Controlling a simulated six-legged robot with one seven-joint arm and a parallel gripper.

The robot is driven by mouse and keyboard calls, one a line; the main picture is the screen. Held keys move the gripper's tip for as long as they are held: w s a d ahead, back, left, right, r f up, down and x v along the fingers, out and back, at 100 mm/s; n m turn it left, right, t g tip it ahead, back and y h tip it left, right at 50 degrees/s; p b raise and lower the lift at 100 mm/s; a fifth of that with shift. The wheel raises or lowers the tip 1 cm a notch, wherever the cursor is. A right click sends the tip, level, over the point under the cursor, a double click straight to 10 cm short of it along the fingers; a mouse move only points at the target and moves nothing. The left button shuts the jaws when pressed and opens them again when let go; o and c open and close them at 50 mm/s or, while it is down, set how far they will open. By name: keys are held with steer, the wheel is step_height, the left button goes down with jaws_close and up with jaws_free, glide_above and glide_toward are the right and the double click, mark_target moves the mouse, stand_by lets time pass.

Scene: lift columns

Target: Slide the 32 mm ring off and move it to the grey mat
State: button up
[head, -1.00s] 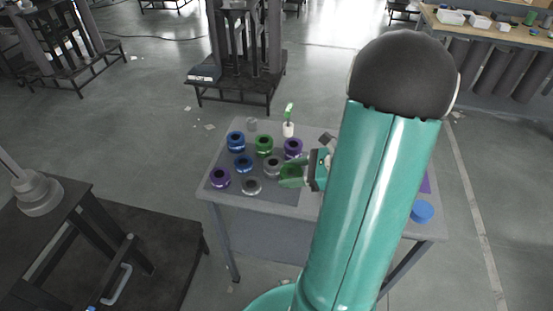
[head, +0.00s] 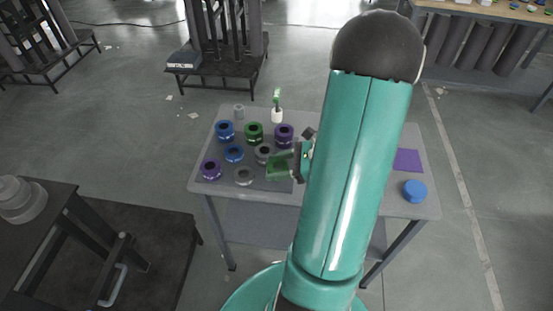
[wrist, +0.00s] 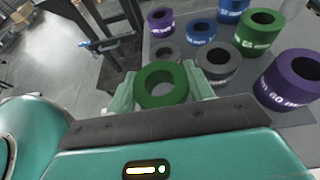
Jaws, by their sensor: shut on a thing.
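My gripper (wrist: 162,88) is shut on a green ring (wrist: 160,84), with a finger on either side of it. In the head view the green ring (head: 279,167) is at the front right of a group of rings, partly hidden by the fingers. I cannot tell whether it touches the surface below. No size marking is readable on it. The rings stand on a darker grey mat (head: 270,187) on the table. Behind it are a grey ring (head: 264,153) and a purple ring (head: 284,134); another grey ring (head: 243,175) is to its left.
Other blue, green and purple rings stand close on the left, including a purple ring (head: 210,169). A white post with a green top (head: 277,108) stands behind. A purple mat (head: 408,160) and blue disc (head: 415,191) are at right. My arm hides the table's middle.

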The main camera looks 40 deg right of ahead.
steer(key=shift+f, duration=2.1)
steer(key=o, duration=1.2)
steer(key=shift+w, duration=0.1)
steer(key=v, duration=1.3)
steer(key=shift+s+d+r, duration=0.2)
steer(key=shift+s+r, duration=0.05)
steer(key=shift+s, duration=0.05)
